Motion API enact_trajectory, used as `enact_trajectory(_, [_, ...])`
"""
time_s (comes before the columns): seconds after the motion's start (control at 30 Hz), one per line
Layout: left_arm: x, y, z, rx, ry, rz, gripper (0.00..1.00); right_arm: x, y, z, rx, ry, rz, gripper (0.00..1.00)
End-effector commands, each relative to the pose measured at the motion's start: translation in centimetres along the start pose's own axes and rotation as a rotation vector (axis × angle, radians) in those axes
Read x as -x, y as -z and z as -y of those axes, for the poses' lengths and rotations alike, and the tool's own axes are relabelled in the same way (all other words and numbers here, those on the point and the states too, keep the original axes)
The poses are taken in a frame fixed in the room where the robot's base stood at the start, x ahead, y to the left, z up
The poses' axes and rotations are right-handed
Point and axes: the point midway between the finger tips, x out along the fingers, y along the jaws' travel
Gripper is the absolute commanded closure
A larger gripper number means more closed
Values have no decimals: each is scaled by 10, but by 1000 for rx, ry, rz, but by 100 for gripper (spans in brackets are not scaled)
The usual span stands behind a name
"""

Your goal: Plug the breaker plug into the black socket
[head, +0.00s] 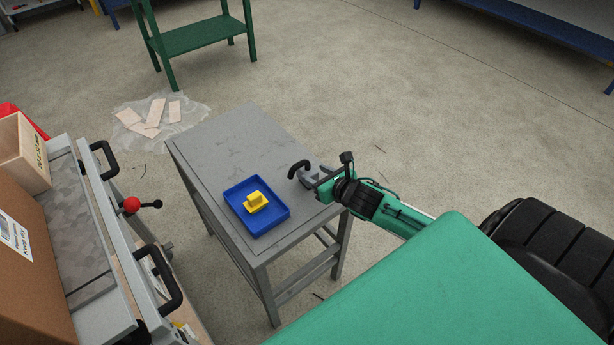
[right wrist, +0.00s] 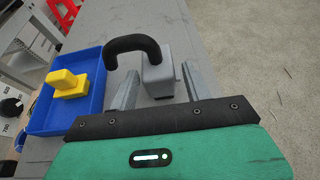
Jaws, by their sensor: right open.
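A grey block (right wrist: 158,76) with a thick black curved handle (right wrist: 133,44) stands on the grey table. The handle also shows in the head view (head: 298,167). A yellow stepped piece (head: 256,202) lies in a blue tray (head: 272,221); it also shows in the right wrist view (right wrist: 68,84). I cannot tell for sure which of the two is the breaker plug. My right gripper (head: 312,182) is open at the table's right edge, its fingers (right wrist: 158,92) on either side of the grey block, with gaps visible. No black socket can be made out. My left gripper is out of view.
The grey table (head: 220,148) has free room behind the tray. A grey cart or cabinet (head: 100,240) with black handles and a red knob stands at left, with boxes on it. A green stand (head: 200,35) is at the back. Open floor lies to the right.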

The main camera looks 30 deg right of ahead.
Motion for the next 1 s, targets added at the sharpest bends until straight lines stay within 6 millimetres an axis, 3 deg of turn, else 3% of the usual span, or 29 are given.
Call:
enact_trajectory(0.27, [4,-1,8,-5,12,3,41,-15,-2,-1,-2,0,1,51])
enact_trajectory(0.6, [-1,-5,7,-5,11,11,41,-56,-7,-3,-1,0,0,51])
enact_trajectory(0.93, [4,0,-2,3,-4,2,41,-61,-7,-4,1,-1,-1,51])
enact_trajectory(1.0, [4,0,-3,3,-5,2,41,-61,-7,-4,1,-1,-1,65])
